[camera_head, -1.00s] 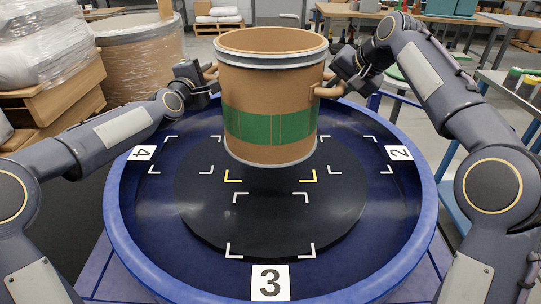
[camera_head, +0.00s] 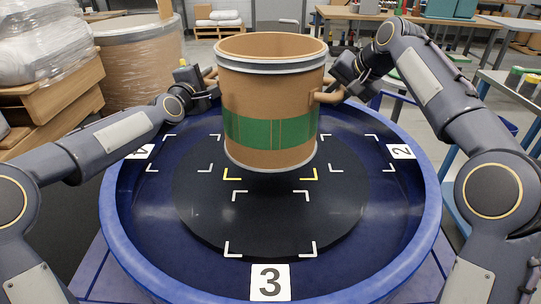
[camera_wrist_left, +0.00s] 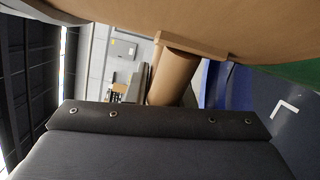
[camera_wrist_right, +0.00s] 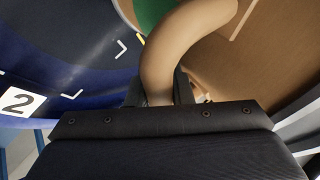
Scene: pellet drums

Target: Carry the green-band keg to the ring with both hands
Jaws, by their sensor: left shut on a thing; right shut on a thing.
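The green-band keg (camera_head: 270,95) is a brown drum with a grey rim and a green band (camera_head: 268,131) around its lower part. It is upright over the dark round plate (camera_head: 270,225) inside the blue ring (camera_head: 118,225). I cannot tell whether its bottom touches the plate. My left gripper (camera_head: 208,86) is shut on the left handle, which shows in the left wrist view (camera_wrist_left: 172,76). My right gripper (camera_head: 342,90) is shut on the right handle (camera_head: 326,97). That curved handle also shows in the right wrist view (camera_wrist_right: 165,55).
White corner marks lie on the plate and around it; a yellow one (camera_head: 313,175) is just below the keg's right side. Number plates 2 (camera_head: 401,151), 3 (camera_head: 269,281) and 4 (camera_head: 140,152) sit around the ring. A wrapped drum (camera_head: 140,65) stands behind left, workbenches behind right.

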